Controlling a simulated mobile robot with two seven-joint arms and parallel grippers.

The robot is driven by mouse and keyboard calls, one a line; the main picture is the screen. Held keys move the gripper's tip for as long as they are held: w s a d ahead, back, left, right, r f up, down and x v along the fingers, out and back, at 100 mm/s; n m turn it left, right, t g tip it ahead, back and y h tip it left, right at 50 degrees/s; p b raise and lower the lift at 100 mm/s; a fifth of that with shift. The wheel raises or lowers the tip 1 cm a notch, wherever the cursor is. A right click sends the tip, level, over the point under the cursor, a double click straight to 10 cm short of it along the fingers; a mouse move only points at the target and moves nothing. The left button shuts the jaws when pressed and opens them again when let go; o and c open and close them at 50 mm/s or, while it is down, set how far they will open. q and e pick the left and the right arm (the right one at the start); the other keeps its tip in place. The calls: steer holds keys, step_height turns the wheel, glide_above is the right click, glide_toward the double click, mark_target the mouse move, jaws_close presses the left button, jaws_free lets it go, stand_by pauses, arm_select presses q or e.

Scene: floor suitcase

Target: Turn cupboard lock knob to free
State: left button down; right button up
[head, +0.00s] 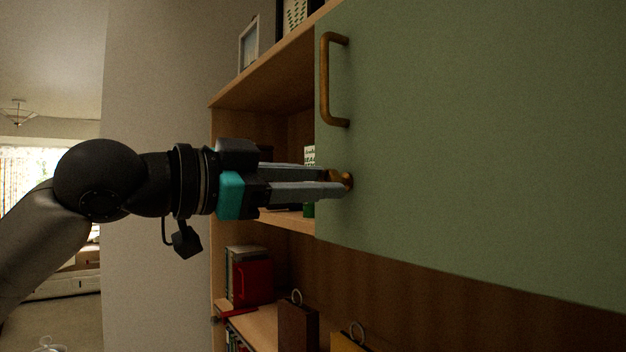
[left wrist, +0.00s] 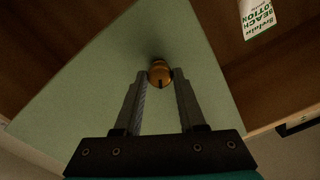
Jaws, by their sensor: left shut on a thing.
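The lock knob (head: 347,181) is a small brass-coloured knob on the green cupboard door (head: 480,140), near its left edge and below the brass handle (head: 325,80). My left gripper (head: 338,182) reaches in from the left, and its fingertips are at the knob. In the left wrist view the knob (left wrist: 160,73) sits between the two fingertips (left wrist: 160,78), with a dark slot in its face. The gripper is shut on the knob, whose sides are partly hidden by the fingers in the head view. My right gripper is not in view.
An open wooden shelf (head: 262,85) stands left of the door, with a picture frame (head: 248,45) on top. Below are a red box (head: 254,283), books and a brown item with a ring (head: 298,325). A plain wall (head: 155,90) is behind my arm.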

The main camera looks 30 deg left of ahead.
arm_select(q)
steer(key=m, duration=1.2)
steer(key=shift+m, duration=0.3)
stand_by(0.4)
steer(key=shift+c, duration=2.4)
jaws_free()
steer(key=shift+s+b, duration=0.1)
steer(key=shift+b, duration=0.25)
